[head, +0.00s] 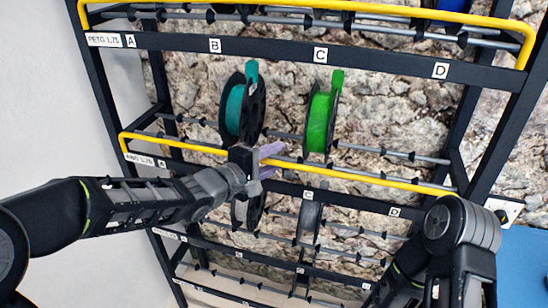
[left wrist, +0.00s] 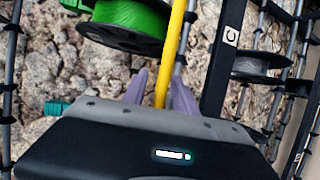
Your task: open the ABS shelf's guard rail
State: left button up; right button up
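The ABS shelf is the middle shelf, with a small white label (head: 140,159) at its left end. Its yellow guard rail (head: 380,179) runs across the front, above the dark front bar, and looks raised. My left gripper (head: 270,158) is at the rail near its middle, with purple fingers pointing right. In the left wrist view, the rail (left wrist: 176,45) passes between the two fingers (left wrist: 160,88), with gaps visible beside it, so they look open around it. The gripper body hides part of the rail in the head view. My right gripper cannot be seen; only its arm shows at lower right.
A teal spool (head: 234,108) and a green spool (head: 320,120) hang on the ABS shelf behind the rail. The PETG shelf above has its own yellow rail (head: 400,14). Grey spools (head: 309,222) sit on the shelf below. A rough stone wall stands behind.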

pick_arm(q)
grip_shut()
dwell(0.4)
